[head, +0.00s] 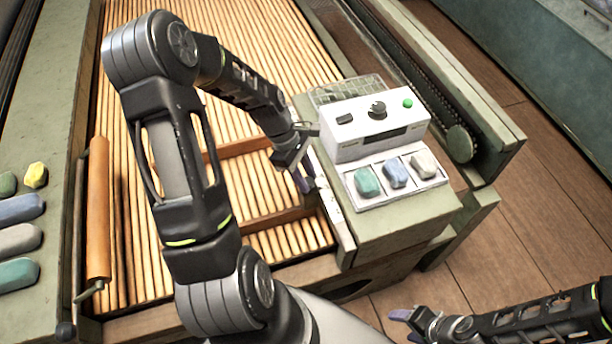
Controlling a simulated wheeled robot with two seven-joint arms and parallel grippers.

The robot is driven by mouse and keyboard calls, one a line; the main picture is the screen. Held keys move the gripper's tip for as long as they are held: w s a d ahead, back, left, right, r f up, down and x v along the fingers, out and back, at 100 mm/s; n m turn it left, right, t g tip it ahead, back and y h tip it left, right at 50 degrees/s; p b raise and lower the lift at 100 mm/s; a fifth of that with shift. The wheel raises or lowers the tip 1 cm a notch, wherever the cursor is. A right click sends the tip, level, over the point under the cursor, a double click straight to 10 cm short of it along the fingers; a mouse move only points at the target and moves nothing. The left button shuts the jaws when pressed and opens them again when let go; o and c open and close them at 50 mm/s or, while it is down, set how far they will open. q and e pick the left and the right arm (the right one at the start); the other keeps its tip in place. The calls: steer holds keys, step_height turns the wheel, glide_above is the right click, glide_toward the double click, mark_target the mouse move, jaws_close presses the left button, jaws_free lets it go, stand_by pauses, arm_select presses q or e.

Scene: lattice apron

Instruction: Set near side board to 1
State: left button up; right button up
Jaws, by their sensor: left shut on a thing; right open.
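A pale side board (330,201) runs along the right edge of the slatted apron (290,240), beside the green-grey end block. I cannot read any setting mark on the board. My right gripper (402,322) is open at the bottom right, over the floor and away from the apron.
A white control box (350,143) with a black knob (377,110) and a green button (407,103) stands right of the board. Before it, a tray holds teal, blue and grey blocks. An orange roller (98,210) and several coloured blocks are at left.

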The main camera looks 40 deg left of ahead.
arm_select(q)
jaws_close()
stand_by(0.7)
steer(key=shift+d, duration=0.1)
